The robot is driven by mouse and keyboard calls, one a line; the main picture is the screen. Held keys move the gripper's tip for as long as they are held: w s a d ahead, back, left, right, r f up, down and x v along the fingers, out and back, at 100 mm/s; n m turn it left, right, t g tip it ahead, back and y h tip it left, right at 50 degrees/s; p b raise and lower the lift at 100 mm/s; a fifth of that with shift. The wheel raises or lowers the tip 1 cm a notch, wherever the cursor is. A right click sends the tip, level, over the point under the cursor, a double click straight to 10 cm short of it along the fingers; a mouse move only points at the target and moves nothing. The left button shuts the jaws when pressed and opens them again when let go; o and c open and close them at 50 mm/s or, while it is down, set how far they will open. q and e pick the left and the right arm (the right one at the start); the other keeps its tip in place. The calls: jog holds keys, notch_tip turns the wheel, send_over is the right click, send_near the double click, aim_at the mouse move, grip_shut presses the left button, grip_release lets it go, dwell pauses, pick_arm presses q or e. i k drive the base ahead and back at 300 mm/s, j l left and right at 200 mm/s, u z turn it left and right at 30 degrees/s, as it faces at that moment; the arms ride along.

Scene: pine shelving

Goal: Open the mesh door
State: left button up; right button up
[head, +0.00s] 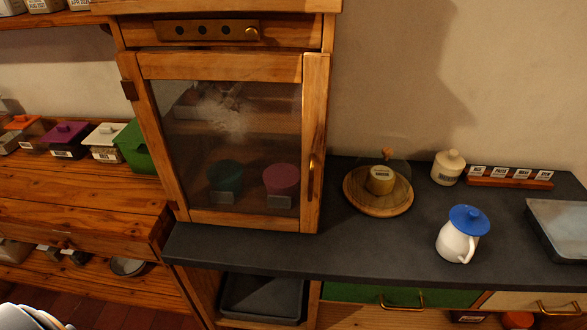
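The mesh door (222,69) is a pine frame around a dark see-through panel, on the front of a wooden cabinet that stands on the dark counter. It looks shut. A dark hinge (128,90) is on its left side. A slim brass handle (311,176) runs upright on its right stile. Through the panel I dimly see a green-teal container (225,175) and a magenta container (281,178), with a pale patch higher up. Neither of my grippers is in view, and nothing touches the door or handle.
The dark counter (330,254) is bare in front of the door. To its right stand a round wooden board (400,205) with a domed cover, a blue-lidded white jug (460,238), a cream jar (448,168) and a grey tray (562,225). Lidded boxes line the left shelf.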

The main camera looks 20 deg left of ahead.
aim_at(136, 68)
jog(key=j+u, duration=0.1)
jog(key=u, duration=0.95)
